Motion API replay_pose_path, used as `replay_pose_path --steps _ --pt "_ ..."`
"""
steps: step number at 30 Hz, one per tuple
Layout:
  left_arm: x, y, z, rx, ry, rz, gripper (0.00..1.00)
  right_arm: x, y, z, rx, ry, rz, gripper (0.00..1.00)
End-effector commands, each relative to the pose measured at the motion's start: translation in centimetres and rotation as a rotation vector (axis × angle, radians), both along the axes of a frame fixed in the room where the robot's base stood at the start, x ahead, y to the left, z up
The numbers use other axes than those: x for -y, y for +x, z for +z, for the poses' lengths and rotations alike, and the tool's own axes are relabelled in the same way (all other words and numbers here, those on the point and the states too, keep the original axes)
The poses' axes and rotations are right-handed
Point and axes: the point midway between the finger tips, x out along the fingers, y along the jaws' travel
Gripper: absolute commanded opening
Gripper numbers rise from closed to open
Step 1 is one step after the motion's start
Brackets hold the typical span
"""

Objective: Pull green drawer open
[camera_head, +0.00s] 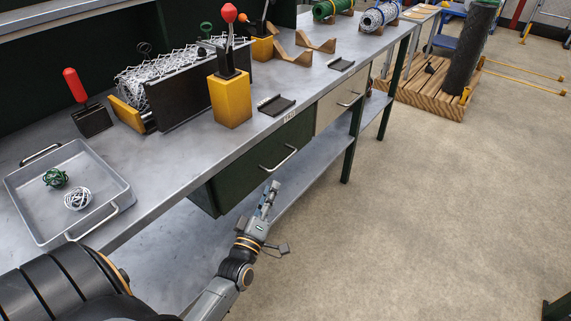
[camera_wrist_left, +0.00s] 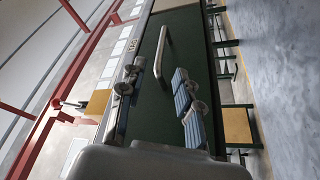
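The green drawer (camera_head: 250,168) is dark green and sits under the near edge of the workbench. Its front looks close to flush under the bench top. Its pale bar handle (camera_head: 279,160) also shows in the left wrist view (camera_wrist_left: 161,48), beyond the fingers. My left gripper (camera_head: 269,193) is just below and in front of the handle in the head view, apart from it. In the left wrist view the fingers of this gripper (camera_wrist_left: 157,98) are spread, with nothing between them but the green front behind. My right gripper is not in view.
A beige drawer (camera_head: 341,103) is right of the green one. The grey bench top holds a tray (camera_head: 25,205) with two wire balls, a yellow block with a red-knobbed lever (camera_head: 230,100), and a mesh machine. A bench leg (camera_head: 354,145) stands to the right. The floor in front is clear.

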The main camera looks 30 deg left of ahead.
Motion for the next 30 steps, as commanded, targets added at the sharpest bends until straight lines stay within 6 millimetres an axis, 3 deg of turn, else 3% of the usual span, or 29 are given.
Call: replay_pose_path --steps 9,15,29,30 --pt "-1.7 6.6 1.4 0.0 0.002 0.0 0.34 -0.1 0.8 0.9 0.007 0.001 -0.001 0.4" --pt "-2.3 9.4 1.9 -0.002 0.003 0.0 0.34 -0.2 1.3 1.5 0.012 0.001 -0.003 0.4" --pt "-2.6 10.5 2.2 -0.004 0.003 -0.001 0.34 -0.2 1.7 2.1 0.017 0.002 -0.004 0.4" --pt "-2.6 10.5 2.2 -0.004 0.003 -0.001 0.26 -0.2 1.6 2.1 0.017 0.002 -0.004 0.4"
